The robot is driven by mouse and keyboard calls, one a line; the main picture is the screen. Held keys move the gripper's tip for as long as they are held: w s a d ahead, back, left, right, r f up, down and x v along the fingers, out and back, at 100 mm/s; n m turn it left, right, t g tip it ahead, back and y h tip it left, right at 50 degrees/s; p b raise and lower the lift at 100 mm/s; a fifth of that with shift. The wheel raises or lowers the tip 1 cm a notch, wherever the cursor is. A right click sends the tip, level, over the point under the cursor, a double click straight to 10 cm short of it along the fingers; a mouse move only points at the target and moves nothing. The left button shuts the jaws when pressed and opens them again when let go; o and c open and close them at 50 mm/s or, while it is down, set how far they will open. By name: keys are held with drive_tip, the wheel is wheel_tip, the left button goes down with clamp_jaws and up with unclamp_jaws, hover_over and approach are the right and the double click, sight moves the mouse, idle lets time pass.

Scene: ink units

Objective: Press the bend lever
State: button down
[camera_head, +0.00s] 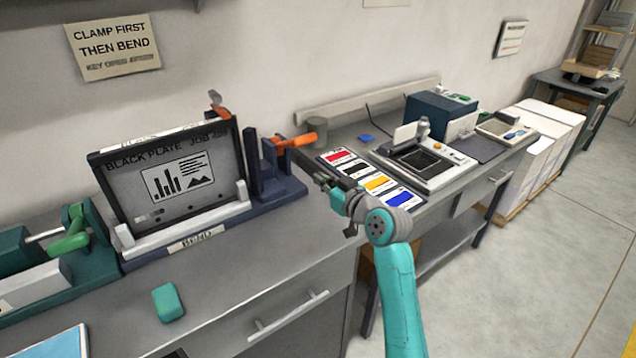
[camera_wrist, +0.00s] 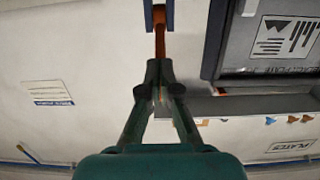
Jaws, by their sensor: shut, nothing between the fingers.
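The bend lever (camera_head: 295,141) is an orange handle on the dark blue bending fixture (camera_head: 277,180), sticking out to the right at the plate's right side. In the wrist view an orange bar (camera_wrist: 159,38), apparently the lever, lies just beyond my fingertips. My gripper (camera_head: 326,182) is shut and empty, below and to the right of the lever in the head view. It also shows in the wrist view (camera_wrist: 159,72), in line with the orange bar; I cannot tell whether they touch. The black plate (camera_head: 180,170) stands tilted back in the fixture, above a "BEND" label.
A green clamp device (camera_head: 68,240) stands at left. A green block (camera_head: 168,302) lies on the grey bench (camera_head: 240,265). Colour cards (camera_head: 375,185) and a press unit (camera_head: 430,165) are on the right bench.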

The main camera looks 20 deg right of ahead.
drive_tip(key=v, duration=0.7)
drive_tip(key=shift+s, duration=0.3)
drive_tip(key=shift+d, duration=0.1)
drive_tip(key=s+a+f+m+h, duration=0.2)
drive_tip(key=s+f+m+h, duration=0.25)
drive_tip(key=s+f, duration=1.7)
drive_tip(key=s+a+r, duration=0.1)
drive_tip(key=s+r, duration=0.1)
drive_tip(key=s, duration=1.3)
drive_tip(key=s+a+r+g, duration=0.1)
drive_tip(key=s+r, duration=0.1)
drive_tip(key=s, duration=1.4)
drive_tip(key=shift+s+a+r+n+h, duration=0.25)
drive_tip(key=shift+n+h, duration=0.1)
drive_tip(key=shift+n, duration=0.1)
